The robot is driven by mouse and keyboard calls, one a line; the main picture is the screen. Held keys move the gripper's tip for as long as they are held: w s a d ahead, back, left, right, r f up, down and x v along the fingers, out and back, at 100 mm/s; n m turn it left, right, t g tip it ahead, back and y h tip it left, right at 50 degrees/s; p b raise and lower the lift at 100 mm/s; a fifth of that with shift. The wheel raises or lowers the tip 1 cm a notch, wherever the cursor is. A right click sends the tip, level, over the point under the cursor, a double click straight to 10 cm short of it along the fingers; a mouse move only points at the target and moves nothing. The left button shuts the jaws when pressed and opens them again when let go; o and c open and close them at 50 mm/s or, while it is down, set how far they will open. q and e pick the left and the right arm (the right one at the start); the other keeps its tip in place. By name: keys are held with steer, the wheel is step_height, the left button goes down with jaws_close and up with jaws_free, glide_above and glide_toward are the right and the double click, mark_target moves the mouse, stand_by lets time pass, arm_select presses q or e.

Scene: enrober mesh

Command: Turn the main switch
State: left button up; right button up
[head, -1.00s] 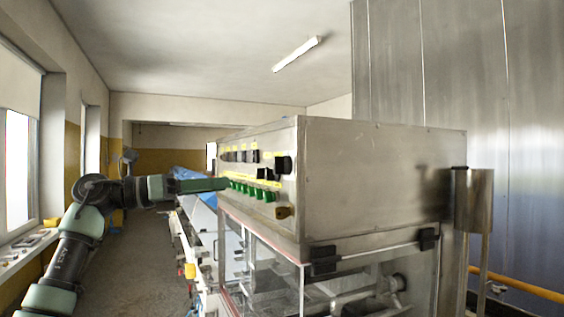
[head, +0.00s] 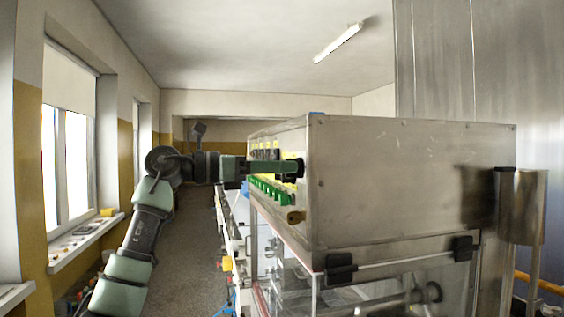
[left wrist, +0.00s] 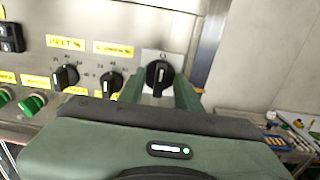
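The main switch is a black rotary knob (left wrist: 159,75) on a pale square plate at the right end of the cabinet's control panel. Its white mark stands about upright. My left gripper (left wrist: 159,92) has its two green fingers apart, one on each side of the knob, with gaps visible between. In the head view my left gripper (head: 283,167) reaches the panel from the left at the switch (head: 298,169), which it partly covers. My right gripper is in neither view.
Smaller black knobs (left wrist: 65,77) with yellow labels and green switches (left wrist: 34,103) sit left of the main switch on the panel. The steel cabinet (head: 410,185) fills the right. A windowed wall stands left, with an open aisle (head: 190,250) between.

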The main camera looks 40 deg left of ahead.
arm_select(q)
steer(key=shift+a, duration=0.1)
jaws_close()
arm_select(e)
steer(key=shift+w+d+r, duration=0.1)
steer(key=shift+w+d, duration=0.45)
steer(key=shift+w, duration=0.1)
arm_select(q)
steer(key=shift+s, duration=0.1)
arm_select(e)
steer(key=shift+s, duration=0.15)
